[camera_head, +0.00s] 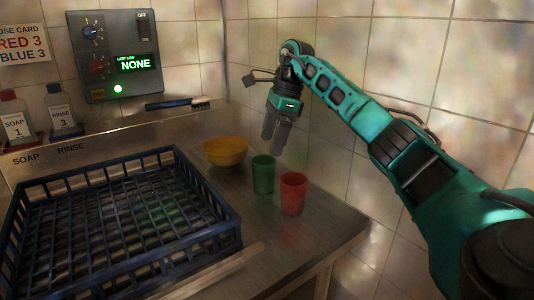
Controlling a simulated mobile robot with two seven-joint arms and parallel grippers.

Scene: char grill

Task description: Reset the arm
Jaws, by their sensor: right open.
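My right arm reaches in from the right, and its gripper (276,134) points down above the back right of the steel counter. The gripper is open and empty. It hangs behind and above the green cup (263,176) and the red cup (293,195), apart from both. The cups stand side by side on the counter. A yellow bowl (226,152) stands to their left. My left gripper is not in view.
A blue rack (128,270) fills the left of the steel counter (325,220). A control panel (115,55) reading "NONE", soap bottle (14,118), rinse bottle (62,112) and dark brush (180,104) are at the back. Tiled walls bound the counter.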

